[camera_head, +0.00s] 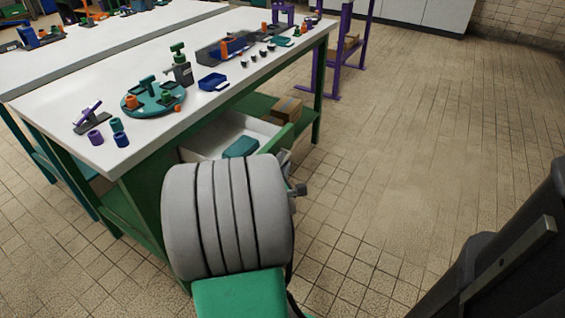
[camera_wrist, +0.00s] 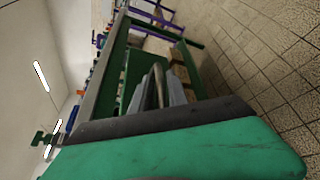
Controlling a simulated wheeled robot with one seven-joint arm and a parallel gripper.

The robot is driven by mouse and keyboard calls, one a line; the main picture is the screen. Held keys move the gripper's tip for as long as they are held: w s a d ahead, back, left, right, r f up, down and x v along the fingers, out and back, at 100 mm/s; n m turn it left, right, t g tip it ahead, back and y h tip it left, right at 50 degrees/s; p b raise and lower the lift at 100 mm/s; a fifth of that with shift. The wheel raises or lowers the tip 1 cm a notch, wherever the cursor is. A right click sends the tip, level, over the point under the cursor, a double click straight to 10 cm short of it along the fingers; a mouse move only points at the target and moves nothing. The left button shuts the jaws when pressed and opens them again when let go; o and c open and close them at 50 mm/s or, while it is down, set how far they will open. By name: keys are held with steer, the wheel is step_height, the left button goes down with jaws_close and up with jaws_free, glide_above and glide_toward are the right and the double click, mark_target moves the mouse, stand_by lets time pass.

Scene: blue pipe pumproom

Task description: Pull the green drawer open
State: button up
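The green drawer (camera_head: 283,139) under the white-topped workbench stands pulled out, its pale inside showing. A teal object (camera_head: 241,147) lies in it. My gripper (camera_head: 284,157) is at the drawer's front, mostly hidden behind my thick grey wrist. In the wrist view, the grey fingers of my gripper (camera_wrist: 160,88) point toward the green bench side and look close together.
The workbench top (camera_head: 130,75) carries a round teal fixture (camera_head: 153,99), a blue tray (camera_head: 213,82) and several small parts. A cardboard box (camera_head: 287,109) sits on the lower shelf. A purple-legged stand (camera_head: 340,50) is beyond. The tiled floor (camera_head: 400,150) to the right is clear.

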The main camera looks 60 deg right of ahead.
steer(key=p+v, duration=0.1)
steer(key=v, duration=0.7)
steer(key=shift+d, duration=0.1)
